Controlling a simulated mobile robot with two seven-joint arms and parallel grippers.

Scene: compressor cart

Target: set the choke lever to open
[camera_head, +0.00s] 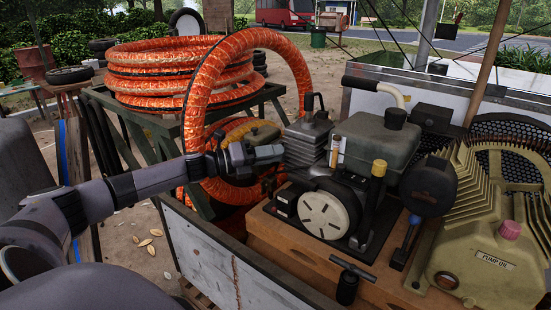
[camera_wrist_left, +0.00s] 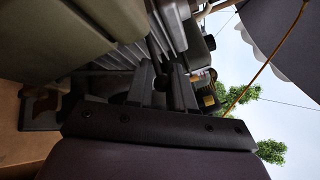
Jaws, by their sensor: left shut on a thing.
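The small engine (camera_head: 325,212), with a pale round starter cover and an olive tank (camera_head: 380,142), sits on the cart. My left gripper (camera_head: 284,153) reaches in from the left to the engine's left side, beside the finned cylinder (camera_head: 307,142). In the left wrist view, the two dark fingers (camera_wrist_left: 160,85) stand close to the engine's fins with a small dark part between them. This appears to be the choke lever, mostly hidden by the fingers; its setting cannot be read. My right gripper is not in view.
An orange hose coil (camera_head: 150,95) lies on a green stand (camera_head: 130,125) at the left, with a loop hanging behind my left gripper. A tan pump (camera_head: 490,220) stands at the right. A black T-handle (camera_head: 348,284) rises at the front. Sandy ground lies left of the cart.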

